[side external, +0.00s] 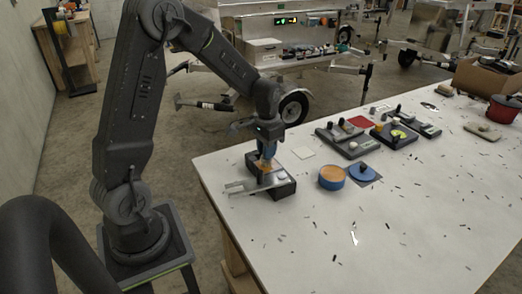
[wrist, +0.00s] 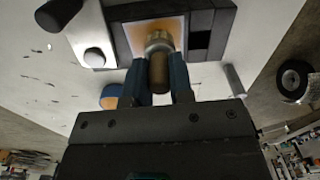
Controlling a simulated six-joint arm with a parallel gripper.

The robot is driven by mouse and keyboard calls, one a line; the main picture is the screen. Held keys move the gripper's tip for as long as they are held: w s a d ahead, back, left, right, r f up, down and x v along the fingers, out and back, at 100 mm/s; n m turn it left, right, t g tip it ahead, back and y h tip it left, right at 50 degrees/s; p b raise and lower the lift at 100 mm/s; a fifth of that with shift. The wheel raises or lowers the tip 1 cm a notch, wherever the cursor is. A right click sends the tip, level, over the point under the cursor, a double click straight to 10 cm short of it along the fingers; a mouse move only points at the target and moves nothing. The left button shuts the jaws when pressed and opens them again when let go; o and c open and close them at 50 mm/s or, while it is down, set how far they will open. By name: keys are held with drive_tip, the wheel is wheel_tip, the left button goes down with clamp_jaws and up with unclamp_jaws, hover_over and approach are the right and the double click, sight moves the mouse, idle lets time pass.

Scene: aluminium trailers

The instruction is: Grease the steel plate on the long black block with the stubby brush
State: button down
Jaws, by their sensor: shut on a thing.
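My gripper (side external: 266,157) has blue fingers and is shut on the stubby brush, whose brown handle (wrist: 159,72) shows between the fingers in the wrist view. The brush points down at the steel plate (side external: 250,184) on the long black block (side external: 286,189), near the table's left corner. The wrist view shows orange grease (wrist: 143,28) on the plate around the brush head. The brush head is at the plate; I cannot tell whether it touches. The fingers hide part of the brush.
A blue tin of orange grease (side external: 332,178) stands right of the block, beside a blue round lid (side external: 362,173) with a knob. Dark trays with knobbed pieces (side external: 348,142) stand farther back. A red pot (side external: 504,109) is at far right. Small dark chips litter the otherwise clear front tabletop.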

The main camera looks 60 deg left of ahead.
drive_tip(key=w+d, duration=0.1)
drive_tip(key=w, duration=0.3)
drive_tip(key=shift+s, duration=3.5)
drive_tip(key=shift+w, duration=3.35)
wheel_tip(320, 180, up, 8)
